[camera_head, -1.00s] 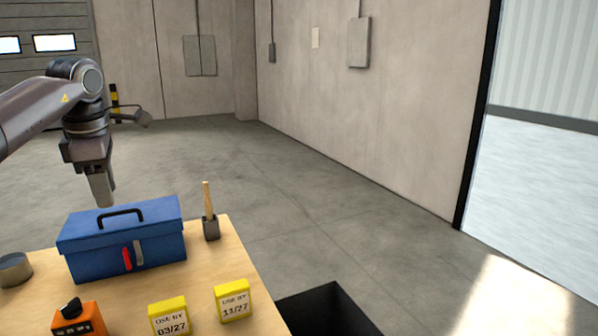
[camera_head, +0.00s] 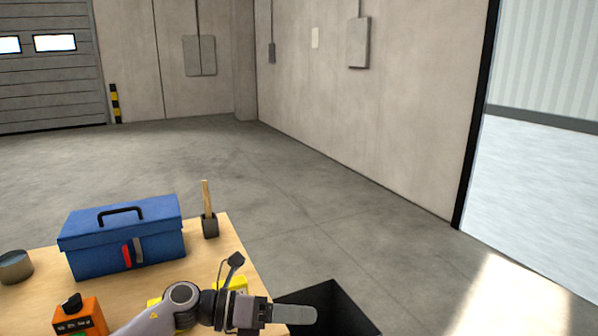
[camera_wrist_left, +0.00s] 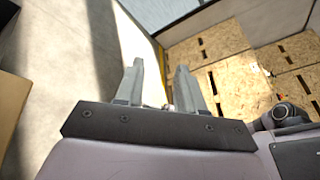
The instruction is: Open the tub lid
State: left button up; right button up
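Two small yellow-topped tubs stand at the front of the wooden table (camera_head: 215,258). My left arm hides most of both: a bit of the right tub (camera_head: 239,283) and a sliver of the left tub (camera_head: 154,302) show. Their labels are covered. My left gripper (camera_head: 296,314) reaches to the right past the tubs, in front of the dark bin's near-left edge. In the left wrist view its two fingers (camera_wrist_left: 161,78) stand apart with nothing held between them. My right gripper is in neither view.
A blue toolbox (camera_head: 123,240) with a black handle sits at the back of the table. A brush in a dark holder (camera_head: 209,226), a grey round can (camera_head: 14,267) and an orange device (camera_head: 80,317) surround it. A black open bin (camera_head: 335,300) stands right of the table.

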pick_arm(q)
jog(key=s+a+f+n+t+y, duration=0.5)
jog(key=f+n, duration=0.4)
jog(key=n, duration=0.9)
jog(key=s+a+f+n+t+y, duration=0.6)
jog(key=s+a+f+n+t, duration=0.1)
jog(key=n, duration=1)
jog(key=a+f, duration=0.1)
jog(key=a, duration=0.1)
jog(key=shift+a+f+n+t, duration=0.35)
jog(key=shift+a+n+t, duration=0.05)
jog(key=s+a+f+n+g+y, duration=0.1)
jog(key=s+f, duration=0.1)
jog(key=s, duration=0.1)
jog(key=s+a+f+n+g+y, duration=0.1)
jog(key=s+a+f+n, duration=0.1)
jog(key=s, duration=0.1)
jog(key=s+a+f+n+g, duration=0.1)
jog(key=s+f+n, duration=0.1)
jog(key=s, duration=0.1)
jog(key=shift+s+a+y, duration=0.3)
jog(key=shift+a+y, duration=0.05)
jog(key=shift+y, duration=0.05)
jog(key=shift+c, duration=0.6)
jog(key=shift+s+a+f+n+g, duration=0.2)
jog(key=shift+s+n+g, duration=0.1)
jog(key=shift+s+g, duration=0.1)
grip_shut()
